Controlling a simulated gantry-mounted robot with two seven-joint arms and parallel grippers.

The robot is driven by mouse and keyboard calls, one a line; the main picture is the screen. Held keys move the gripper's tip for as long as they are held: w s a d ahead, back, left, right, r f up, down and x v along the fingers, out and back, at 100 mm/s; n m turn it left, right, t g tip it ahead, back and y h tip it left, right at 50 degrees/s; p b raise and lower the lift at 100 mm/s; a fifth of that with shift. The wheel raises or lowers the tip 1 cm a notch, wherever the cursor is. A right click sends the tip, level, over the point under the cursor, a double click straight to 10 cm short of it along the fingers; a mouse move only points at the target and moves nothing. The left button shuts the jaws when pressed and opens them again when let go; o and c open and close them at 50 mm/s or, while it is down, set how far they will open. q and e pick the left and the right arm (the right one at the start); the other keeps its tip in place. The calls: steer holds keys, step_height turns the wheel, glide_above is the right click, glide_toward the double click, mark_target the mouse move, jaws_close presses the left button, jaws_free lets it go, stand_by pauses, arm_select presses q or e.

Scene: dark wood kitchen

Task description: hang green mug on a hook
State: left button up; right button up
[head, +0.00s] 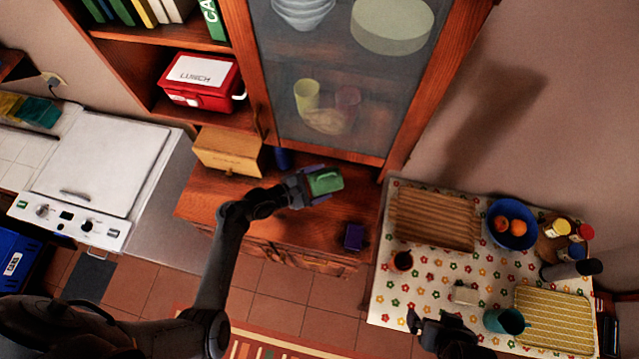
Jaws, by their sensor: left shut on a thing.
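The green mug (325,180) is in the jaws of my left gripper (318,186), above the wooden cabinet counter (215,195) in front of the glass door. The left gripper is shut on it; its handle is hard to make out. My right gripper (438,328) is at the bottom, by the front edge of the flowered table; its jaw state is unclear. I cannot make out any hook in this view.
A purple-blue cup (354,237) stands on the counter's right part, and a wooden box (228,152) at its left. The glass door (325,75) rises behind. The flowered table (420,275) holds a striped board (433,219), blue fruit bowl (511,238), brown cup (401,261) and teal mug (505,321).

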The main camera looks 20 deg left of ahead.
arm_select(q)
steer(key=w+a+b, duration=0.1)
steer(key=w+a, duration=0.1)
steer(key=w, duration=0.7)
steer(key=shift+w+f, duration=0.3)
steer(key=shift+f, duration=0.15)
stand_by(0.6)
steer(key=shift+f, duration=0.1)
stand_by(0.5)
steer(key=o, duration=1.2)
steer(key=shift+a, duration=0.1)
